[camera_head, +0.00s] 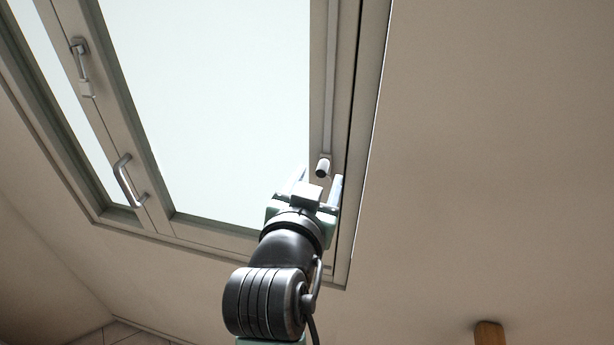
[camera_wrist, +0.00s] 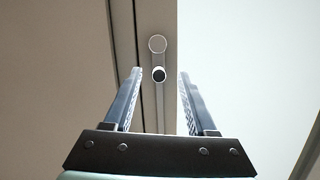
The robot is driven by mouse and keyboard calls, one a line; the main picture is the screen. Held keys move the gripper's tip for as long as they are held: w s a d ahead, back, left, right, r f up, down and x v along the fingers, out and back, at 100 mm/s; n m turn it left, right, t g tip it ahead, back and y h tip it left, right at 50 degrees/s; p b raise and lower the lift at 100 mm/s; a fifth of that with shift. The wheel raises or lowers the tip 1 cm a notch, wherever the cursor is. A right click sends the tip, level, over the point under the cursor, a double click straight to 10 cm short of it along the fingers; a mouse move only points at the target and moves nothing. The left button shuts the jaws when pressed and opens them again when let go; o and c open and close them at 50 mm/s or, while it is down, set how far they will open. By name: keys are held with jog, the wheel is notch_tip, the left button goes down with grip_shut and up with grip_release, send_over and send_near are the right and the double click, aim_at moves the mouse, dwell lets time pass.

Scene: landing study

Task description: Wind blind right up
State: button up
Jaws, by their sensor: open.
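A small pale knob with a dark end (camera_head: 322,167) sits at the lower end of a thin rail on the right side of the roof window frame. In the wrist view the dark-ended knob (camera_wrist: 159,74) shows just below a round pale disc (camera_wrist: 157,43). My gripper (camera_head: 318,181) is open, with one finger on each side of the knob's line. In the wrist view my gripper (camera_wrist: 160,73) has the knob centred between its fingertips, with visible gaps on both sides. How far the knob lies beyond the tips is hard to tell. I cannot make out any blind fabric.
The bright window pane (camera_head: 215,90) fills the area left of the rail. A metal handle (camera_head: 127,180) and a latch (camera_head: 82,65) sit on the left frame. The sloped ceiling (camera_head: 490,150) to the right is bare. A wooden post top (camera_head: 489,332) shows at the bottom right.

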jog(key=shift+s+a, duration=0.2)
jog(key=shift+s, duration=0.45)
jog(key=shift+s+a, duration=0.2)
jog(key=shift+s, duration=0.5)
jog(key=shift+s+a, duration=0.2)
jog(key=shift+s, duration=0.45)
notch_tip(320, 180, up, 13)
jog(key=s+a+n+t+y+b, duration=0.1)
jog(key=a+n+t+y+b, duration=0.1)
jog(key=t+b, duration=0.5)
jog(key=s+r+n+t+y+b, duration=0.2)
jog(key=s+r+t+b, duration=0.2)
jog(key=s+r, duration=0.5)
notch_tip(320, 180, up, 3)
jog(key=shift+s+a+f+n+t+b, duration=0.2)
jog(key=shift+s+a+n+t+b, duration=0.15)
jog(key=shift+t, duration=0.55)
jog(key=shift+w, duration=0.1)
jog(key=shift+c, duration=0.6)
jog(key=shift+a, duration=0.15)
